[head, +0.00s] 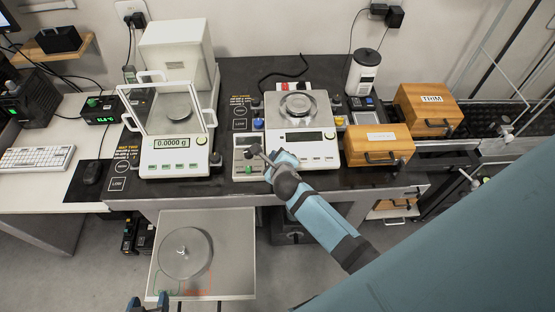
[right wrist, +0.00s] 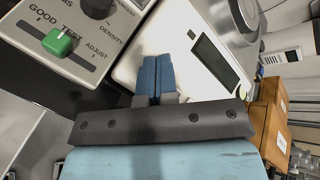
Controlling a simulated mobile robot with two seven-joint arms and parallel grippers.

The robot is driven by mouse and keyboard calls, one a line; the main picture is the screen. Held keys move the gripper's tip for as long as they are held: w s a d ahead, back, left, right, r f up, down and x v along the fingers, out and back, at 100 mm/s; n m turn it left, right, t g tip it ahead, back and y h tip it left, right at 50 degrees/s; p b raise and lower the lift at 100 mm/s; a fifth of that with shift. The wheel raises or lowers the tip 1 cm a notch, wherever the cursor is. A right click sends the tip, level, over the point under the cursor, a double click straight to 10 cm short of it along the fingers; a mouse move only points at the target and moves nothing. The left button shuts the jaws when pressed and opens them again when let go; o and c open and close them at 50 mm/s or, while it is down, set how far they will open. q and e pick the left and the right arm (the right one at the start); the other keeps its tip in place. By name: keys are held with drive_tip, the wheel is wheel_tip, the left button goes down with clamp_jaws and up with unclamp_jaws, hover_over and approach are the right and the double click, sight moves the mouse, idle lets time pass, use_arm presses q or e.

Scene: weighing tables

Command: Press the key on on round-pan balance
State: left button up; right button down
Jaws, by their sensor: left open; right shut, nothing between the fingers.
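The round-pan balance (head: 291,137) stands in the middle of the dark table, white with a round metal pan (head: 298,105) on top. Its display (head: 303,137) looks dark and blank; the display also shows in the right wrist view (right wrist: 211,61). Small keys line its front, but their labels are too small to read. My right gripper (head: 258,152) is shut and empty at the balance's front left. In the right wrist view its blue fingers (right wrist: 156,75) appear over the white casing; contact cannot be told. My left gripper (head: 148,303) is open at the bottom edge, away from the balance.
A control box with a green knob (right wrist: 57,42) sits just left of the balance. A shielded balance (head: 174,158) reading 0.0000 g stands further left. Wooden boxes (head: 378,143) stand at right. A tray (head: 235,280) with a round glass item lies in front, below table height.

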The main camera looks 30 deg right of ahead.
drive_tip(key=shift+f, duration=0.2)
drive_tip(key=shift+w+f, duration=0.1)
drive_tip(key=shift+f, duration=0.1)
drive_tip(key=shift+w+d+f, duration=0.1)
drive_tip(key=shift+f, duration=0.3)
idle(0.8)
drive_tip(key=shift+r, duration=0.1)
drive_tip(key=shift+s+r+p, duration=0.25)
drive_tip(key=shift+r+p, duration=0.45)
drive_tip(key=shift+p, duration=0.3)
drive_tip(key=r+p, duration=0.1)
drive_tip(key=s+r+p, duration=0.1)
drive_tip(key=r, duration=0.1)
drive_tip(key=r+p, duration=0.1)
drive_tip(key=shift+s+a+r, duration=0.15)
drive_tip(key=shift+a+r, duration=0.25)
